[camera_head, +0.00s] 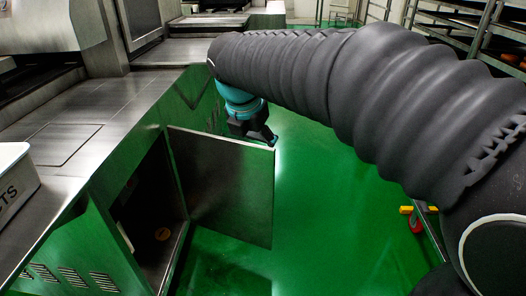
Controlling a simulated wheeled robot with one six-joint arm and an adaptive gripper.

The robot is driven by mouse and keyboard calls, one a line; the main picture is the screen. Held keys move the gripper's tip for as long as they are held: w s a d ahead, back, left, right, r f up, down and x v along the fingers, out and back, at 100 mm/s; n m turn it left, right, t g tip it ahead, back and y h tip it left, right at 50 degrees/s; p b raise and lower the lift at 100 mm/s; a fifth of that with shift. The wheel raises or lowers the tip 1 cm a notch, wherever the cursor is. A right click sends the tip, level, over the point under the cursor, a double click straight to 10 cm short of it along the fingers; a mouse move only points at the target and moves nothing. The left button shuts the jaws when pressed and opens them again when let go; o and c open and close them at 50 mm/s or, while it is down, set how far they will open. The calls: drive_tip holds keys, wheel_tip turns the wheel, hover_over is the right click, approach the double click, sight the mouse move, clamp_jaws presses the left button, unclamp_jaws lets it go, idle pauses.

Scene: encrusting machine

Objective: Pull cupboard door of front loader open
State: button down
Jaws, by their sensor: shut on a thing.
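The cupboard door (225,185) of the machine is a flat grey metal panel. It stands swung well out from the front of the steel machine (95,140), hinged on its left side as seen here. The dark cupboard opening (148,215) shows to its left, with a small yellow round mark inside at the bottom. My gripper (272,142) is at the top outer corner of the door and is shut on the door's edge. My arm covers part of the view above, and the far side of the fingers is hidden.
A white box with lettering (12,185) sits on the machine top at the left edge. Metal racks (480,30) stand at the upper right. A red and yellow item (415,218) is at the lower right. The green floor (330,220) right of the door is clear.

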sight(262, 155)
drive_tip(key=shift+n, duration=0.6)
drive_tip(key=w+f, duration=0.2)
drive_tip(key=f, duration=0.1)
drive_tip(key=w+f+b, duration=0.1)
drive_tip(key=w+f, duration=0.1)
drive_tip(key=f, duration=0.1)
drive_tip(key=w+d+f+b, duration=0.1)
drive_tip(key=w+f, duration=0.1)
drive_tip(key=f, duration=0.1)
drive_tip(key=shift+w+f, duration=0.3)
drive_tip(key=shift+w, duration=0.1)
drive_tip(key=shift+w+d, duration=0.2)
drive_tip(key=shift+w, duration=0.3)
drive_tip(key=shift+r, duration=0.1)
